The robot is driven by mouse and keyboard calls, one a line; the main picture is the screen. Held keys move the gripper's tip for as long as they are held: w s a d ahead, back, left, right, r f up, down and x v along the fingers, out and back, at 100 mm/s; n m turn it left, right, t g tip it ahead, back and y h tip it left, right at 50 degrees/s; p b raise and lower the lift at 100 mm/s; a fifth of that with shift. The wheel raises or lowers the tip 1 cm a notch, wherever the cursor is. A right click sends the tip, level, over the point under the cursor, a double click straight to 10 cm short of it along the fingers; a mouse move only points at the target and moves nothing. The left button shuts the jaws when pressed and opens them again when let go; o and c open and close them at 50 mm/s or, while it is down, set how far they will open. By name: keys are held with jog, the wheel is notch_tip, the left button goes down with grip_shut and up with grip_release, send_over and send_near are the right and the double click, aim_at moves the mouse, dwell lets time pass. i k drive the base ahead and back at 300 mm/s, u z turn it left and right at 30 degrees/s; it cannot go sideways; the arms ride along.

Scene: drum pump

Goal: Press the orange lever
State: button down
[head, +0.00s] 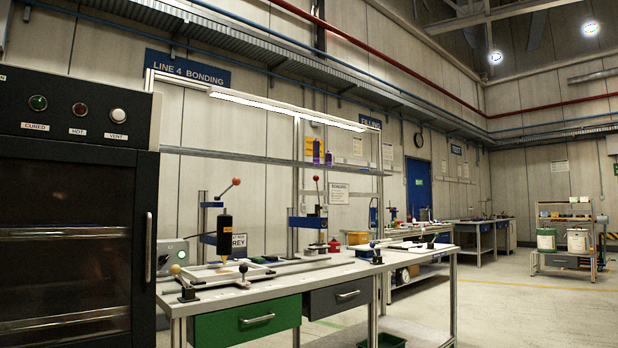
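I cannot make out a clearly orange lever in the head view. A press with a red-orange ball-ended lever (229,188) stands at the back left of the workbench (400,269). A second press to its right has a red ball-ended lever (317,187). Two pale buckets or drums, one on the left (546,241) and one on the right (578,242), stand on a cart far to the right; any lever on them is too small to tell. My gripper is not in view.
A dark oven (72,220) fills the near left, beside the workbench with its green drawer (247,319) and grey drawer (338,297). More benches (482,226) line the back wall. The cart (566,271) stands far right. Open floor (520,315) lies between.

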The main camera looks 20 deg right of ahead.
aim_at(237, 180)
jog(key=z, duration=0.45)
jog(key=i, duration=0.65)
jog(key=u, duration=0.45)
jog(key=i, duration=0.8)
jog(key=u, duration=0.85)
